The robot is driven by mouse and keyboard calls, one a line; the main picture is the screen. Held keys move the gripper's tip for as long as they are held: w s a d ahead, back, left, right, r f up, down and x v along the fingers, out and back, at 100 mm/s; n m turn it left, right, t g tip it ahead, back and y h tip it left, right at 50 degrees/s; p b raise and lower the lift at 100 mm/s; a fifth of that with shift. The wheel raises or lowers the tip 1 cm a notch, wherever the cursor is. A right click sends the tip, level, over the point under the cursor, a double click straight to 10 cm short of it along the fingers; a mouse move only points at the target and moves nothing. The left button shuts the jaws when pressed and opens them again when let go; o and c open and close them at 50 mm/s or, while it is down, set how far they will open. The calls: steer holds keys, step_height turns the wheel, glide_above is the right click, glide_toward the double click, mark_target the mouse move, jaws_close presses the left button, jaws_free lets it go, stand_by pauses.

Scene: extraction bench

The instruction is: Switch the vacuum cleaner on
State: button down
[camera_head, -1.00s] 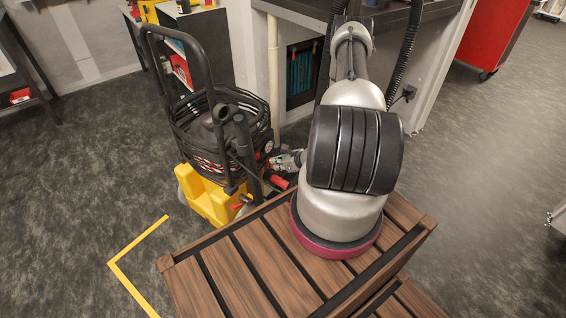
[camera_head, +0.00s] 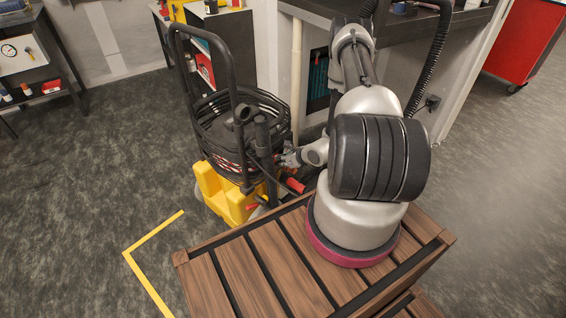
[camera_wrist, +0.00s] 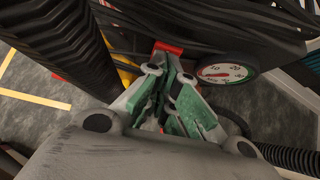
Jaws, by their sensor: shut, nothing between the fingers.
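The vacuum cleaner (camera_head: 222,192) stands on the floor left of my arm in the head view, with a yellow base, black hose coils and a tall black handle. My gripper (camera_head: 284,160) is at its right side, partly hidden by dark tubes and coils. In the wrist view my gripper (camera_wrist: 168,62) has green-padded fingers, shut and empty, close under the black coils. A red part (camera_wrist: 167,47) shows just beyond the fingertips; I cannot tell whether they touch it or whether it is the switch. A round white gauge (camera_wrist: 228,71) sits right of the fingers.
A slatted wooden platform (camera_head: 235,272) lies in front of the vacuum. A ribbed black hose (camera_wrist: 62,42) runs close left of my gripper in the wrist view. A dark bench (camera_head: 440,28) stands behind my arm. A red cabinet (camera_head: 522,40) is at far right. Open floor lies left.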

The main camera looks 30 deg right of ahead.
steer(key=shift+w+r, duration=0.1)
steer(key=shift+r, duration=0.15)
steer(key=shift+r, duration=0.65)
